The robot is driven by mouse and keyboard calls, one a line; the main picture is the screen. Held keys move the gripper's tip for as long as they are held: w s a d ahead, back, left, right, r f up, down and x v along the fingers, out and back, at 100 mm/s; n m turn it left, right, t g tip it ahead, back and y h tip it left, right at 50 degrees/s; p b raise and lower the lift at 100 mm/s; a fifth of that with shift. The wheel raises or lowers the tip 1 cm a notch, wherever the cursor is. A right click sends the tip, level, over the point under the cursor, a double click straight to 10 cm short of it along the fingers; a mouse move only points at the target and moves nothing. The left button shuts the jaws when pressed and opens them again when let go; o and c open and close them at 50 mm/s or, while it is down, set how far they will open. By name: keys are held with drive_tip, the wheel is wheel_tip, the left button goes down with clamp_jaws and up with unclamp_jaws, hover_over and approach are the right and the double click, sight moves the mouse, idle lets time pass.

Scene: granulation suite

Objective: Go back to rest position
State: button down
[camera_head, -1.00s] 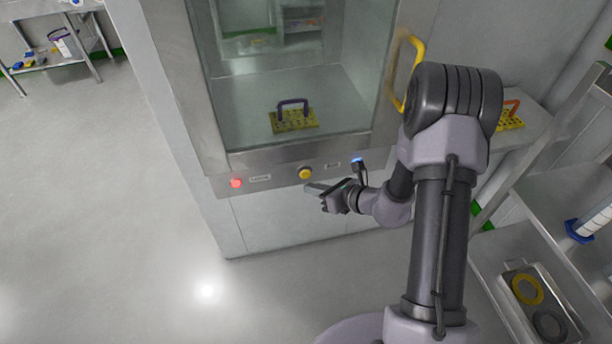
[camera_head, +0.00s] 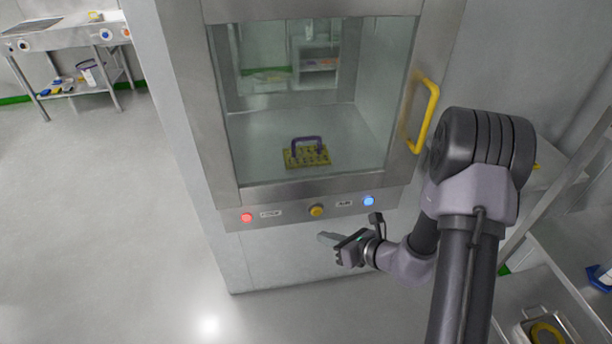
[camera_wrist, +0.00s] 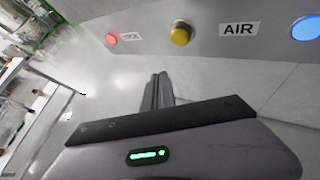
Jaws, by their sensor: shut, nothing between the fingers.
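My gripper (camera_head: 327,239) is in front of the cabinet's lower front, below the button panel. It is empty, with its fingers together. In the wrist view my gripper (camera_wrist: 158,78) points at the cabinet front below the yellow button (camera_wrist: 181,33), apart from it. The panel (camera_head: 290,210) carries a red lit button (camera_head: 246,217), a yellow button (camera_head: 316,210) and a blue lit button (camera_head: 368,201). A label by the blue one reads "AIR" in the wrist view.
The glass-fronted cabinet (camera_head: 226,150) has a yellow door handle (camera_head: 424,115). Behind its glass is a yellow perforated block with a purple handle (camera_head: 306,152). Shelving with a tray (camera_head: 522,330) stands at right. A metal bench (camera_head: 65,40) is far left. The floor at left is clear.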

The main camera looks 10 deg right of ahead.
drive_tip(key=s+a+r+n+g+y, duration=0.1)
drive_tip(key=s+a+r+n+g, duration=0.2)
drive_tip(key=s+a+r+n, duration=0.45)
drive_tip(key=s+a+r+n+g, duration=0.3)
drive_tip(key=s+a+r+n, duration=0.2)
drive_tip(key=r+n, duration=0.55)
drive_tip(key=s+d+r+n+t+h, duration=0.2)
drive_tip(key=s+d+r+n+h, duration=0.4)
drive_tip(key=s, duration=0.4)
wheel_tip(320, 180, up, 2)
drive_tip(key=d+n, duration=0.1)
drive_tip(key=n, duration=0.1)
drive_tip(key=shift+s+d+n+h, duration=0.3)
drive_tip(key=shift+d+n, duration=0.1)
